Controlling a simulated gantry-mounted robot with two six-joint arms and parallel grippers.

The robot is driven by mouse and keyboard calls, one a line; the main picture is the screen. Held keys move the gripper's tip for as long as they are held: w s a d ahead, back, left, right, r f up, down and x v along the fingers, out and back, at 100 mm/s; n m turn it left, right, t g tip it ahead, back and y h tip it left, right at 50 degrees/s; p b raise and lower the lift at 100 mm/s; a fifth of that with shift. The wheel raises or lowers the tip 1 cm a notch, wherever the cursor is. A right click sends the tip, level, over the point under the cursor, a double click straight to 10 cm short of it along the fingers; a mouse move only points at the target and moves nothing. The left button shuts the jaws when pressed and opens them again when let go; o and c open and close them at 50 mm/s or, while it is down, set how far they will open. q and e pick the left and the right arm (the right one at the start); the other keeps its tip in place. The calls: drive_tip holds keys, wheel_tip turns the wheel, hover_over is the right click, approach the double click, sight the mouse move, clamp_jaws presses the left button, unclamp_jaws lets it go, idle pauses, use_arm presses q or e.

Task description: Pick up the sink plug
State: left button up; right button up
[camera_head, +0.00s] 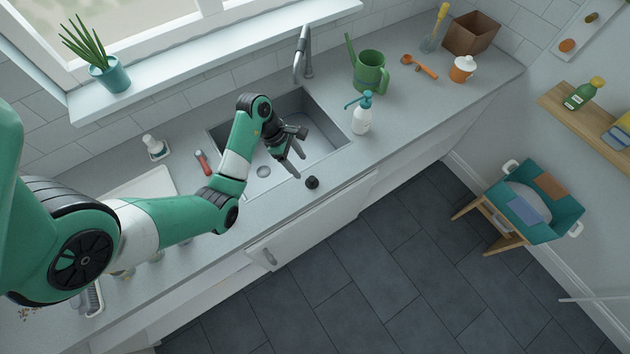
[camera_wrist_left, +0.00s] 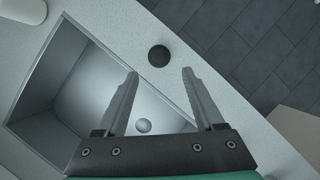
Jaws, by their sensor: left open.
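The sink plug (camera_head: 312,182) is a small dark round piece on the grey counter, at the front edge of the sink. In the left wrist view the plug (camera_wrist_left: 159,56) lies ahead of the fingertips, roughly centred between them. My left gripper (camera_head: 297,165) is open and empty, its fingers pointing down over the front part of the sink, beside the plug and apart from it. Its two fingers (camera_wrist_left: 160,72) are spread in the left wrist view. My right gripper is in neither view.
The sink basin (camera_head: 325,138) lies under my left gripper, with a round drain (camera_head: 264,171). A spray bottle (camera_head: 362,115) stands right of the sink, and a faucet (camera_head: 303,55) behind it. A red-handled tool (camera_head: 203,162) lies to the left. The counter around the plug is clear.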

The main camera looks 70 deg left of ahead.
sight(312, 179)
use_arm(q)
drive_tip(key=x, duration=0.5)
drive_tip(key=shift+w+f, duration=0.1)
drive_tip(key=b+x, duration=0.1)
drive_tip(key=x, duration=0.4)
drive_tip(key=shift+w, duration=0.1)
drive_tip(key=c, duration=1.1)
